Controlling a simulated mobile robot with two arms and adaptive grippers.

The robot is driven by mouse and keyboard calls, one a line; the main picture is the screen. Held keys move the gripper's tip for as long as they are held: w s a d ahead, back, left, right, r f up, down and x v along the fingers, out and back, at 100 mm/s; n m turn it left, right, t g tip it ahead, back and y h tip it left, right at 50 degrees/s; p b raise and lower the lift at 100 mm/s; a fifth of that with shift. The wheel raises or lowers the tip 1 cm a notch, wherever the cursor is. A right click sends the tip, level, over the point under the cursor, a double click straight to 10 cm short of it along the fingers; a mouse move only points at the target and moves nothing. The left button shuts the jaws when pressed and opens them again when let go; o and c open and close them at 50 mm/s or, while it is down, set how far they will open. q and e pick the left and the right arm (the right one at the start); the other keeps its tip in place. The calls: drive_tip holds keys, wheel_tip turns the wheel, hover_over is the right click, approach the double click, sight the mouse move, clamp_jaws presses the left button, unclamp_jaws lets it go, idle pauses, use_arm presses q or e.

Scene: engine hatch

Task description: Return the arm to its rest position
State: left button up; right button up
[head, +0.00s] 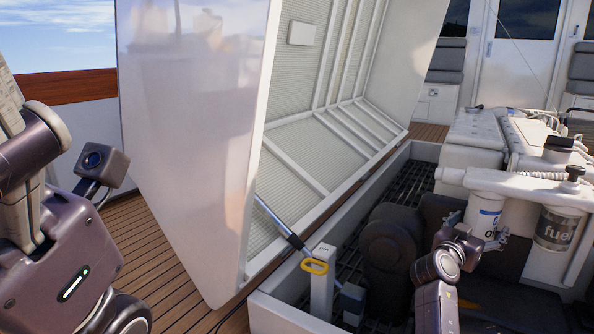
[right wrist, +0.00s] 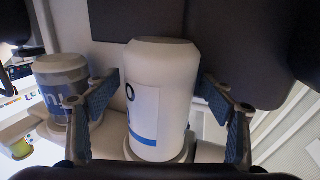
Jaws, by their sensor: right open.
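My right gripper (head: 468,232) is low in the engine bay at the right of the head view, beside the white oil canister (head: 484,212). In the right wrist view the same gripper (right wrist: 155,92) is open. Its blue-padded fingers stand on either side of the white canister (right wrist: 158,85) with its blue stripe, and gaps show between the pads and the canister. My left arm (head: 60,230) stands at the left of the head view; its fingers are not visible.
A grey-banded fuel canister (head: 559,228) stands right of the oil canister. The big white hatch (head: 195,130) is raised, with a strut (head: 280,220) and yellow ring handle (head: 314,266) at its foot. Wooden deck (head: 150,245) lies left. Dark machinery (head: 390,250) fills the bay.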

drive_tip(key=shift+r+m+g+h, duration=0.2)
drive_tip(key=shift+m+g+h, duration=0.1)
drive_tip(key=shift+g, duration=0.1)
drive_tip(key=shift+c, duration=0.3)
drive_tip(key=c, duration=1.7)
drive_tip(key=n+t+y+p, duration=0.1)
drive_tip(key=p, duration=0.2)
drive_tip(key=n+t+y+p, duration=0.1)
drive_tip(key=p, duration=0.2)
drive_tip(key=shift+s+r+t+p, duration=0.1)
drive_tip(key=shift+r+t+p, duration=0.2)
drive_tip(key=shift+p, duration=0.1)
drive_tip(key=shift+d+y+p, duration=0.1)
drive_tip(key=shift+y+p, duration=0.2)
drive_tip(key=shift+p, duration=0.05)
drive_tip(key=shift+f+n, duration=0.15)
drive_tip(key=shift+n, duration=0.15)
drive_tip(key=shift+f+t+y, duration=0.15)
drive_tip(key=shift+t+y, duration=0.15)
